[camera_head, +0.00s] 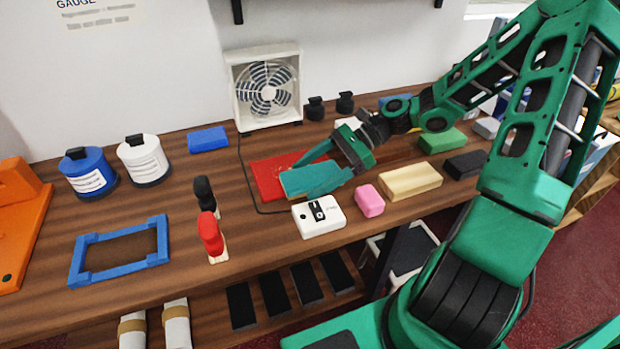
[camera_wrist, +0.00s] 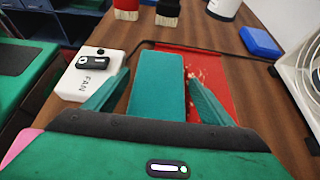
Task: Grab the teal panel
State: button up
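The teal panel (camera_wrist: 158,95) is a flat rectangular block. In the wrist view it lies lengthwise between my gripper's two fingers, over the left part of a red panel (camera_wrist: 205,66). My gripper (camera_wrist: 158,75) is open, with a narrow gap showing between each finger and the panel's long sides. In the head view the teal panel (camera_head: 316,180) is partly covered by my gripper (camera_head: 303,178), and the similar green colours blend. The red panel (camera_head: 268,180) shows beside it. The near end of the teal panel is hidden by my gripper body in the wrist view.
A white fan switch box (camera_head: 319,216) is close in front, with a pink block (camera_head: 369,200) and a cream block (camera_head: 410,180) to its right. A fan (camera_head: 267,88) stands behind, its cord running around the red panel. Two brushes (camera_head: 211,235) stand at left.

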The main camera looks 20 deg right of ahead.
jog(key=c, duration=1)
jog(key=shift+r, duration=0.1)
